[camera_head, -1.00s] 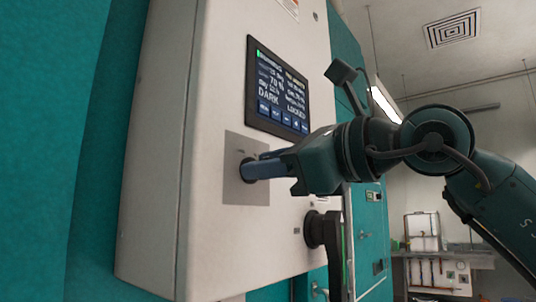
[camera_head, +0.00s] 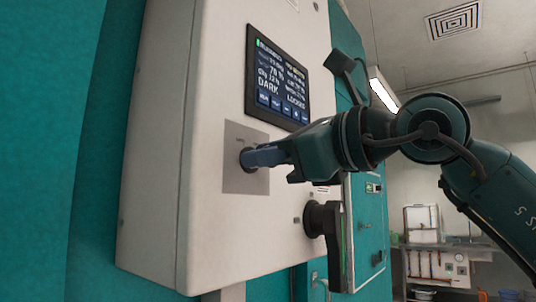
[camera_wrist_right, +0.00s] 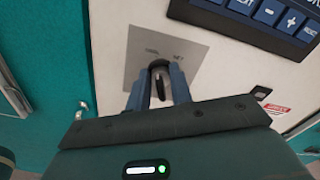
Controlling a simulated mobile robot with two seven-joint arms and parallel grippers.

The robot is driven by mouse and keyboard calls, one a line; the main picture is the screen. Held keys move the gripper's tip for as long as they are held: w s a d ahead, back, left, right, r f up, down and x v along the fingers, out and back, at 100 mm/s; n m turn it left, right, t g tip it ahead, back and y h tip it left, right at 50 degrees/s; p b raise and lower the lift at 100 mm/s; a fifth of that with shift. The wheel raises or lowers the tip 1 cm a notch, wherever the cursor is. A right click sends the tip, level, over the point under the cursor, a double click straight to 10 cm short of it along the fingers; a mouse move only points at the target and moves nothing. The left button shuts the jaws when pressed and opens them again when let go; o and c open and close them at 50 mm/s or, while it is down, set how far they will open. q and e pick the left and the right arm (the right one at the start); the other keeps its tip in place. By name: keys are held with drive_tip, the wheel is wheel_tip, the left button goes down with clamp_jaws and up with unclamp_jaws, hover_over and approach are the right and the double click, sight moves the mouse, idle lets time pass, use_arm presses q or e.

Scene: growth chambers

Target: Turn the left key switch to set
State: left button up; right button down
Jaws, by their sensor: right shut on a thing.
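The key switch (camera_wrist_right: 158,82) sits on a grey plate (camera_head: 232,180) on the front of a pale control box. In the right wrist view the plate (camera_wrist_right: 140,45) carries two small labels, the right one ending in "ET". My right gripper (camera_head: 252,158) is at the switch. In the wrist view its two blue fingers (camera_wrist_right: 158,80) stand on either side of the dark key and are shut on it. In the head view the fingers hide most of the key. The exact pointing of the key is hard to read. My left gripper is not in view.
A screen (camera_head: 277,87) reading "DARK" and "LOCKED" is above the switch. A black door handle (camera_head: 325,235) stands out below and right of my right gripper. Teal walls flank the pale box (camera_head: 155,150). Shelves with equipment (camera_head: 430,260) are far right.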

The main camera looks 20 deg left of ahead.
drive_tip(key=shift+f+m+b, duration=0.1)
drive_tip(key=shift+m+b, duration=0.6)
drive_tip(key=shift+m, duration=0.2)
drive_tip(key=shift+m+b, duration=0.55)
drive_tip(key=shift+m, duration=0.35)
drive_tip(key=m+b, duration=0.1)
drive_tip(key=m, duration=0.1)
drive_tip(key=shift+w+d+m+b, duration=0.1)
drive_tip(key=shift+w+m+b, duration=0.05)
drive_tip(key=shift+m+b, duration=0.15)
drive_tip(key=m+b, duration=0.1)
drive_tip(key=m, duration=0.1)
drive_tip(key=shift+m, duration=0.3)
drive_tip(key=shift+w+m+b, duration=0.1)
drive_tip(key=shift+m+b, duration=0.55)
drive_tip(key=shift+m, duration=0.45)
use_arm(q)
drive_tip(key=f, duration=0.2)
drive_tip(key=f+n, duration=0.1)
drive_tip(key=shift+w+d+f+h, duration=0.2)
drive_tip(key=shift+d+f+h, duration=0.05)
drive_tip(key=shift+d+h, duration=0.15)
use_arm(e)
drive_tip(key=shift+m, duration=0.3)
drive_tip(key=shift+r, duration=0.2)
drive_tip(key=c, duration=1.6)
unclamp_jaws()
